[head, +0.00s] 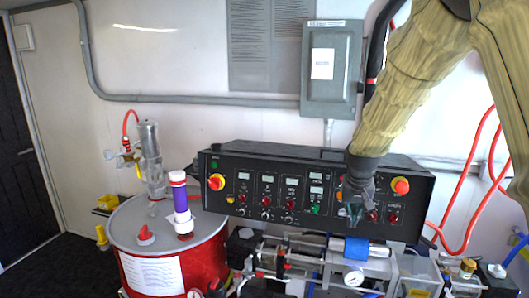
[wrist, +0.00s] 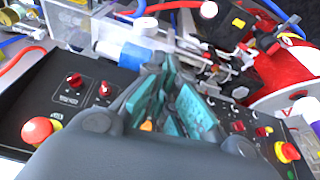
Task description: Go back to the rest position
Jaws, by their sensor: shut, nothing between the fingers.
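My gripper (head: 354,212) hangs at the right part of the black control panel (head: 257,188) in the head view, in front of its knobs and lights. My arm, in a tan cover, reaches down to it from the upper right. In the wrist view my gripper (wrist: 172,98) shows teal finger pads close together, with nothing seen between them. The panel (wrist: 62,118) lies behind and below the fingers there. Whether the fingers touch the panel I cannot tell. Part of the panel's face is hidden behind the gripper.
A red drum (head: 212,258) with a purple-and-white cylinder (head: 180,203) stands at the left. Pipes, a blue fitting (head: 356,249) and a gauge (head: 353,278) sit below the panel. A grey electrical box (head: 331,85) is on the wall. Red hoses (head: 466,205) hang at the right.

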